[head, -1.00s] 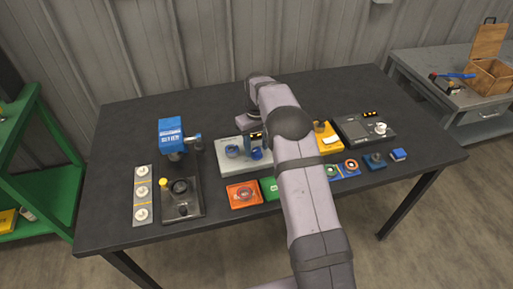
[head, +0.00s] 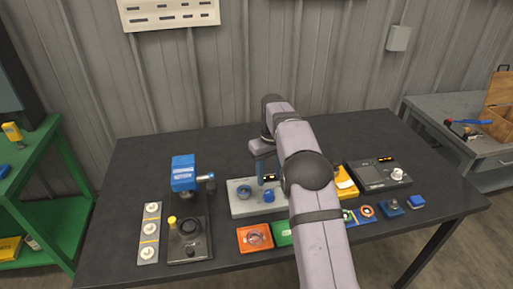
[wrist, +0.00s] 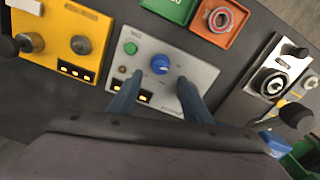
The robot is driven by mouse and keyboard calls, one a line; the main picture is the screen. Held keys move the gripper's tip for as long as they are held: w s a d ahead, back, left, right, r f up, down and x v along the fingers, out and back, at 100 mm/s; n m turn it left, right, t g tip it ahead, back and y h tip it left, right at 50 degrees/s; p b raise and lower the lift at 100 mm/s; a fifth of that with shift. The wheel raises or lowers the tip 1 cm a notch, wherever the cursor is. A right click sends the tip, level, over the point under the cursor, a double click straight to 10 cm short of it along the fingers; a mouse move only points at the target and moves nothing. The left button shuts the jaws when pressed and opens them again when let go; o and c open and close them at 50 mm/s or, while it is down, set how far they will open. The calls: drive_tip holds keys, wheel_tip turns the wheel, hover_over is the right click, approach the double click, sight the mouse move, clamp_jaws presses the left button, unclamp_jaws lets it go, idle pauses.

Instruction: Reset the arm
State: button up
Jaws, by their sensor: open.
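My gripper (wrist: 159,82) is open, with its two blue fingers apart and nothing between them. In the wrist view it hangs over the grey control box (wrist: 201,76), which has a blue knob (wrist: 160,64) and a green button (wrist: 130,48). The knob shows just beyond the fingertips; I cannot tell the exact height of the fingers above the box. In the head view my arm reaches over the table and hides part of the grey box (head: 238,210) and what lies behind the arm.
On the dark table (head: 130,185) stand a blue-headed press (head: 184,172), a strip with white discs (head: 149,232), an orange tray (head: 255,238), a yellow box (wrist: 61,25) and a dark grey device (head: 378,174). The table's back strip is mostly clear.

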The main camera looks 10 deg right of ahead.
drive_tip(key=shift+s+a+r, duration=0.15)
drive_tip(key=shift+s+r, duration=0.05)
drive_tip(key=shift+s, duration=0.25)
drive_tip(key=s+a+f+m, duration=0.1)
drive_tip(key=s, duration=1.5)
drive_tip(key=s+a+f+m, duration=0.2)
drive_tip(key=s, duration=1.5)
drive_tip(key=shift+a, duration=0.25)
drive_tip(key=shift+s, duration=0.1)
